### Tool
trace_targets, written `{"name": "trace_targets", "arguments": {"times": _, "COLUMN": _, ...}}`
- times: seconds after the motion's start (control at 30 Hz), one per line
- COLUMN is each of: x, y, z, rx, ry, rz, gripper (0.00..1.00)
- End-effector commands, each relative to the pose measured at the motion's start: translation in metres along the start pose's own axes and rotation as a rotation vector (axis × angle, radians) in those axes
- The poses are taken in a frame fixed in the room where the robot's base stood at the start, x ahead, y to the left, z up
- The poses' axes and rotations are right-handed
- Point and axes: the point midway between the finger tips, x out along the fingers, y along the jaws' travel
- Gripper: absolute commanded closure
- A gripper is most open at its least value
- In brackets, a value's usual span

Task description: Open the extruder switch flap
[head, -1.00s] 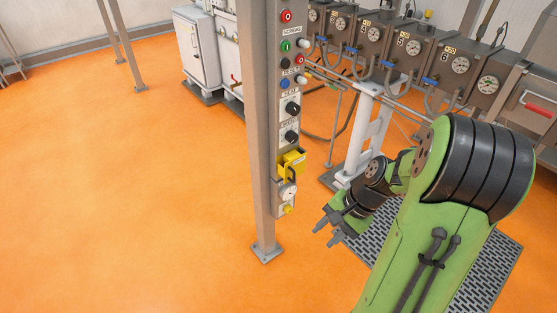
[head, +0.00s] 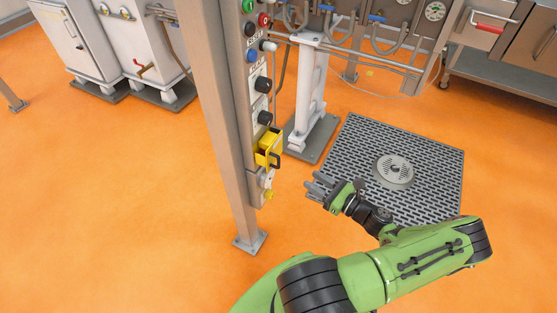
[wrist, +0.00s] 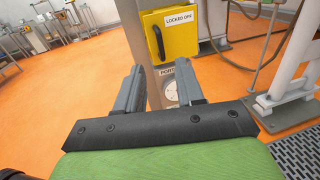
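The yellow extruder switch flap (head: 264,155) is on the front of the grey post panel, below two black knobs. In the wrist view, the flap (wrist: 179,43) bears a "LOCKED OFF" label and has a black handle (wrist: 158,42) on its left side; it looks shut. The handle (head: 276,159) also shows in the head view. My gripper (head: 312,188) is to the right of the flap and a little lower, apart from it. In the wrist view, my gripper (wrist: 160,80) has its two fingers spread with nothing between them, below the flap.
The grey post (head: 222,120) stands left of the flap. A round white socket (wrist: 170,91) is below the flap. A white machine stand (head: 312,95) is behind. A floor grate (head: 430,150) lies to the right. Open orange floor is at left.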

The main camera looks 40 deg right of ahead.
Motion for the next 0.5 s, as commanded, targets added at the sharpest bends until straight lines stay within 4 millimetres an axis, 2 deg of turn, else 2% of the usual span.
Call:
{"name": "trace_targets", "arguments": {"times": 0.03, "x": 0.014, "y": 0.002, "z": -0.001, "rx": 0.001, "ry": -0.001, "rz": 0.007, "gripper": 0.62}}
{"name": "trace_targets", "arguments": {"times": 0.3, "x": 0.083, "y": 0.003, "z": -0.002, "rx": 0.000, "ry": 0.000, "rz": 0.008, "gripper": 0.62}}
{"name": "trace_targets", "arguments": {"times": 0.5, "x": 0.119, "y": 0.002, "z": -0.002, "rx": 0.000, "ry": 0.002, "rz": 0.007, "gripper": 0.62}}
